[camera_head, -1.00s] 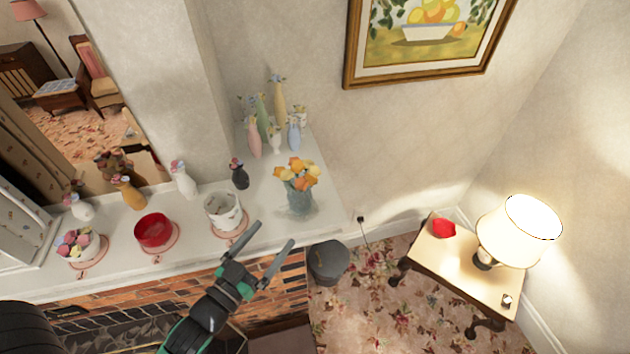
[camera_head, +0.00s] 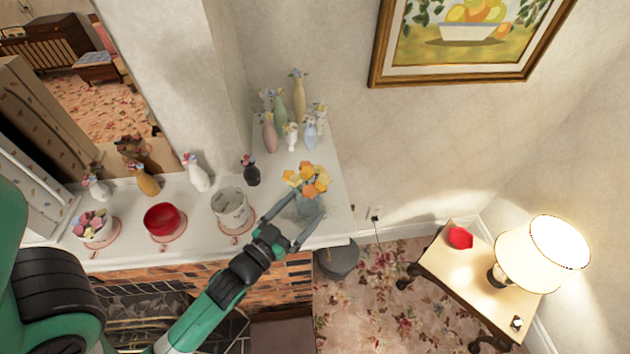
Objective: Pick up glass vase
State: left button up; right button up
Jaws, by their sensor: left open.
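The glass vase (camera_head: 309,207) is a clear bluish vase holding orange and yellow flowers (camera_head: 307,180). It stands upright near the right end of the white mantel. My left gripper (camera_head: 297,216) is open at the vase, with one finger to its left and the other at its lower front. I cannot tell whether the fingers touch the glass. Part of the vase is hidden by the fingers. My right gripper is not in view.
A white patterned pot (camera_head: 231,208) stands close left of my gripper. A red bowl (camera_head: 165,221) is further left. A dark small vase (camera_head: 251,171) and several pastel vases (camera_head: 281,108) stand behind. A side table (camera_head: 452,262) with a lamp (camera_head: 543,254) is at right.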

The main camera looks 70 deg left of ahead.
aim_at(295, 188)
pick_arm(q)
jog(key=shift+x, duration=0.85)
jog(key=shift+s, duration=0.25)
jog(key=shift+c, duration=0.7)
jog(key=c, duration=1.4)
notch_tip(295, 188, up, 10)
jog(key=shift+d+p, duration=0.1)
jog(key=shift+p, duration=1)
grip_shut()
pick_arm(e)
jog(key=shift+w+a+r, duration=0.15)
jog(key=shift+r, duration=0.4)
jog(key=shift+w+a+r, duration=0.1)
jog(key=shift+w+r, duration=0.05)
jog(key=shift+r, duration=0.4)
